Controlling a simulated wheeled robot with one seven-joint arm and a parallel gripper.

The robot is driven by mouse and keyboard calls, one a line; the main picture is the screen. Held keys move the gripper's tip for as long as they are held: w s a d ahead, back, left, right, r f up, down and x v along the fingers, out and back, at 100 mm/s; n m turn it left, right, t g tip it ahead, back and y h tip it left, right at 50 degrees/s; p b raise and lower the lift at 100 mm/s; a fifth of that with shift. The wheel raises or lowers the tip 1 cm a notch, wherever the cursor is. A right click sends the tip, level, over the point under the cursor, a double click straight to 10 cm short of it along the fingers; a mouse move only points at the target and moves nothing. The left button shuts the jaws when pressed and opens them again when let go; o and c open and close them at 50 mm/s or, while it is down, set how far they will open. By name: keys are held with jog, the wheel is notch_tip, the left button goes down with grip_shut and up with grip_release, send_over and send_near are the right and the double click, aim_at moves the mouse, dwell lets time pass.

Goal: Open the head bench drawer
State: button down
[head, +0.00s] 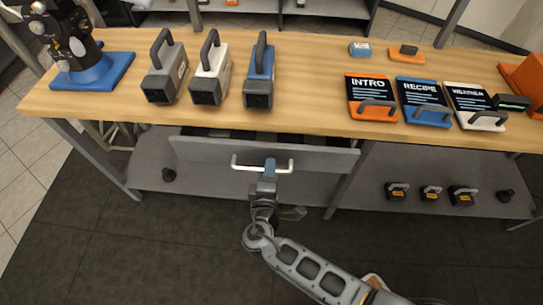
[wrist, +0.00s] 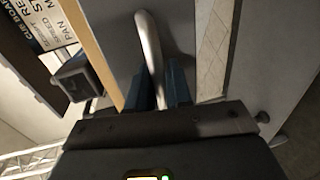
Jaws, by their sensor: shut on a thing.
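The grey bench drawer (head: 200,152) hangs under the wooden bench top in the head view. It stands partly pulled out, with a dark gap showing behind its front panel. Its pale bar handle (head: 240,166) crosses the front panel. My gripper (head: 270,166) is at the right part of the handle, shut on it. In the wrist view the handle (wrist: 149,45) runs between the two blue fingers of my gripper (wrist: 158,85). Most of the drawer's inside is hidden.
On the wooden bench top (head: 310,75) stand several camera-like blocks with handles, the middle one white (head: 211,75). Handled signs, among them INTRO (head: 370,95), lie at the right. A lower grey shelf (head: 430,170) holds small dark items. Dark floor (head: 130,245) in front is clear.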

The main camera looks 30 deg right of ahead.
jog(key=f+b+v, duration=0.1)
jog(key=v, duration=0.8)
jog(key=f+v, duration=0.2)
jog(key=v, duration=0.6)
jog(key=shift+s+a+f+b, duration=0.3)
jog(key=shift+s+a+b, duration=0.1)
jog(key=shift+s, duration=0.25)
jog(key=c, duration=1.2)
grip_release()
jog(key=shift+b+v, duration=0.6)
jog(key=shift+v, duration=3.25)
